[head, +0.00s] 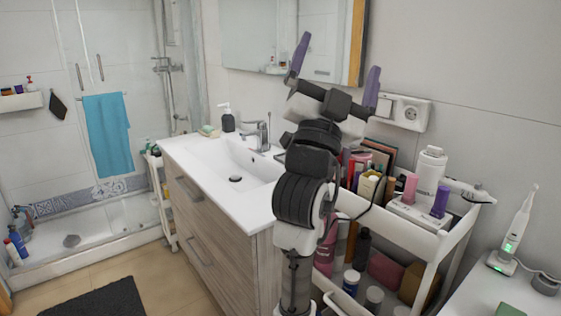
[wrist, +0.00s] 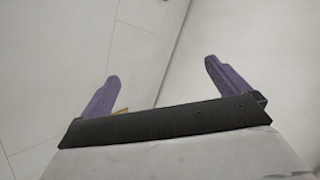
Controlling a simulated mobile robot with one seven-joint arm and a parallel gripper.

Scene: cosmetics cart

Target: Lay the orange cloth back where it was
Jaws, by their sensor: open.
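I see no cloth that is clearly orange in either view. My gripper (head: 338,60) is raised above the white cosmetics cart (head: 408,236), in front of the mirror's right edge, with its purple fingers pointing up. The fingers are spread wide and nothing is between them. In the wrist view my gripper (wrist: 160,82) is also open and empty, facing plain pale wall surfaces. A small orange-tan patch shows beside the left finger there, too small to identify. My arm hides the left part of the cart.
The cart's top is crowded with bottles, tubes and a white hairdryer-like device (head: 430,170). A washbasin (head: 235,165) stands left of my arm. A white surface at right holds an electric toothbrush (head: 515,230). A blue towel (head: 107,135) hangs by the shower.

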